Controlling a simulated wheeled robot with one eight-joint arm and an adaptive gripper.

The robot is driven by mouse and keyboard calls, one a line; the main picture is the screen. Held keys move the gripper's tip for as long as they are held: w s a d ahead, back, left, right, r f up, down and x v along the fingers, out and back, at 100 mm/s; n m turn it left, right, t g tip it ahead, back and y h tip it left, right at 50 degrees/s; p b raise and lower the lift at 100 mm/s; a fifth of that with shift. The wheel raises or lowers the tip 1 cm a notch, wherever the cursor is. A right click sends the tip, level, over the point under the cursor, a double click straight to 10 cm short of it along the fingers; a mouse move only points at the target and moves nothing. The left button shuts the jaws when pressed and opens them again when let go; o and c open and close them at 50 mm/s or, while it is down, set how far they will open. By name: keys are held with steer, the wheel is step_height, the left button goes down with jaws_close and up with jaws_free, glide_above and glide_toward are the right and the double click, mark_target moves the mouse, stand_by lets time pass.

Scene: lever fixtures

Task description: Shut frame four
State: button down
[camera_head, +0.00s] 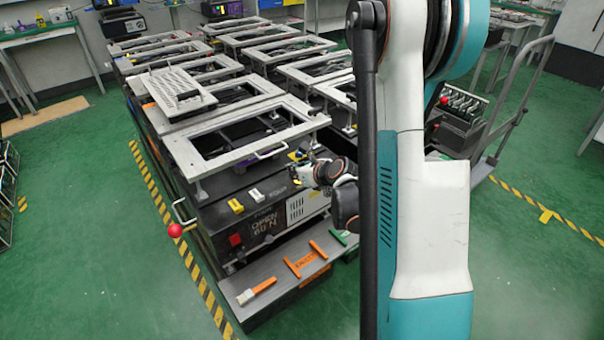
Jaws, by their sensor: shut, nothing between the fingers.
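Frame four is the nearest pale metal frame (185,155), on a dark machine whose front top edge carries a partly covered label that seems to read "FOUR". The frame stands raised above the machine top on short posts, with a gap beneath it. A small bar handle (268,154) sits on its front edge. A lever with a red ball knob (175,230) sticks out at the machine's front left corner. My gripper (298,172) is small in the picture, just below the frame's front right corner by the label. It is shut and holds nothing. Whether it touches anything cannot be told.
More frames stand in two rows behind; a slotted pale plate (178,90) lies at the near left. A front shelf (235,285) carries a brush (257,291) and orange-handled tools. A cart (460,115) stands at right. Green floor is open at left. My arm hides the right middle.

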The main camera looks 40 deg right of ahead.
steer(key=b+x, duration=0.1)
steer(key=x, duration=0.2)
steer(key=shift+f, duration=0.2)
step_height(320, 180, up, 2)
steer(key=shift+r, duration=0.2)
steer(key=shift+w+r, duration=0.25)
steer(key=shift+r, duration=0.75)
steer(key=shift+r, duration=0.1)
step_height(320, 180, up, 2)
steer(key=g+p, duration=0.1)
steer(key=p, duration=0.2)
steer(key=shift+g, duration=0.4)
